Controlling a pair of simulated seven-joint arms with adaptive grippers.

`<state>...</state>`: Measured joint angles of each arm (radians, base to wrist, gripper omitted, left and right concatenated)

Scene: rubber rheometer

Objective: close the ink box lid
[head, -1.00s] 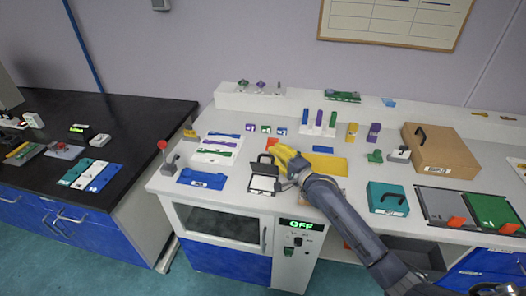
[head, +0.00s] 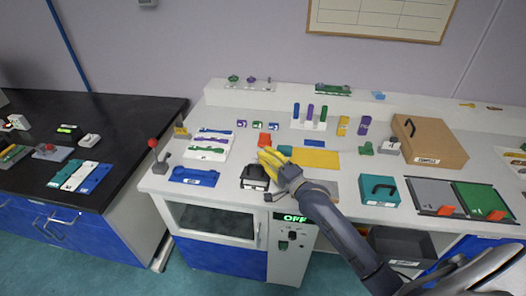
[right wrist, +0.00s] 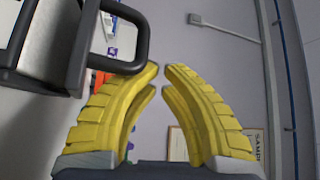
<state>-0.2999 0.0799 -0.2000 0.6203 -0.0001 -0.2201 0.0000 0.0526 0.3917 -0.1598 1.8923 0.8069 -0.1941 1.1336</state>
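The ink box (head: 255,178) is a small black box with a pale label on its front, near the front edge of the white bench. Its black lid is down over the top; I cannot tell whether it sits fully flush. My right gripper (head: 266,155) has yellow fingers and is just behind and to the right of the box. In the right wrist view, the black handle (right wrist: 143,40) is beside the left finger; contact is unclear. The right gripper's fingertips (right wrist: 162,68) are nearly together, with nothing between them. My left gripper is out of view.
A blue mat (head: 194,177) lies left of the box, and a red-knobbed lever (head: 153,145) stands beyond it. A teal case (head: 379,191) and a brown case (head: 429,142) stand to the right. A yellow mat (head: 316,158) lies behind my right arm.

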